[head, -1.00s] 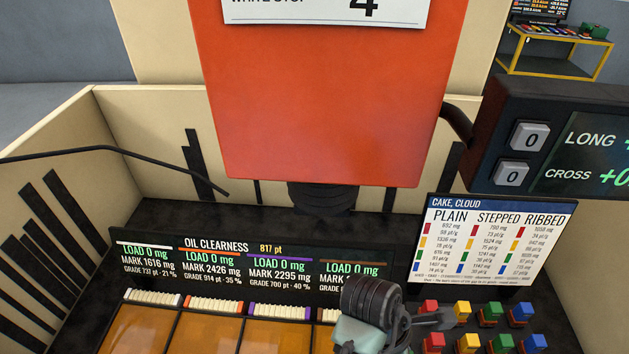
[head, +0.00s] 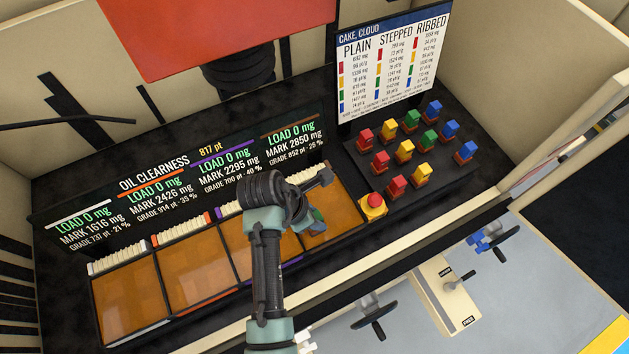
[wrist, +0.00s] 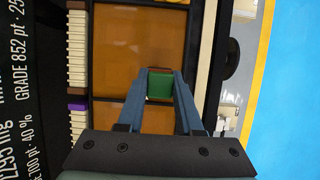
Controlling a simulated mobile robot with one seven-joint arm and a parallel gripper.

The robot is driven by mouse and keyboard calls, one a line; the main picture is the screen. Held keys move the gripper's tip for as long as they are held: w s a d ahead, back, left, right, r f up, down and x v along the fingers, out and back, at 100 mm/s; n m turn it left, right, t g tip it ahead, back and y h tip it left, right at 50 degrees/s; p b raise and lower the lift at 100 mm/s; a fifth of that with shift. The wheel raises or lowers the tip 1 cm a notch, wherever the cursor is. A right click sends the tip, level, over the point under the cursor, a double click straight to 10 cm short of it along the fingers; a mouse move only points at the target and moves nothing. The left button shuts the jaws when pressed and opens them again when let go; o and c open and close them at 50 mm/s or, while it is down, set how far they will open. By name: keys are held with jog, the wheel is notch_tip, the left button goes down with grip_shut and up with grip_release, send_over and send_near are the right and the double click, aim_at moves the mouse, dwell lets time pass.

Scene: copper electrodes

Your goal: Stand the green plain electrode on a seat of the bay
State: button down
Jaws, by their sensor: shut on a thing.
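My gripper (wrist: 160,98) is shut on the green electrode (wrist: 159,87), which shows between the two blue fingers in the wrist view. A dark reddish strip shows at its far edge. In the head view my gripper (head: 316,224) hangs over the orange bay with the brown mark (head: 345,190), at the right end of a row of bays. The electrode is over the lower part of that bay in the wrist view, near the divider to the purple-marked bay (wrist: 135,119). Its height above the bay is unclear. My arm hides part of the purple-marked bay in the head view.
A rack to the right holds several red, yellow, green and blue electrodes (head: 404,150), with a gap in its front row. A yellow block with a red button (head: 373,205) stands between rack and bays. A chart (head: 388,60) and display panel (head: 185,180) stand behind.

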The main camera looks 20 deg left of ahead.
jog(key=shift+f, duration=1.25)
jog(key=shift+f, duration=0.15)
jog(key=c, duration=0.6)
grip_release()
jog(key=shift+o, duration=0.2)
jog(key=v, duration=1.2)
jog(key=shift+w+r, duration=0.1)
jog(key=shift+r, duration=0.1)
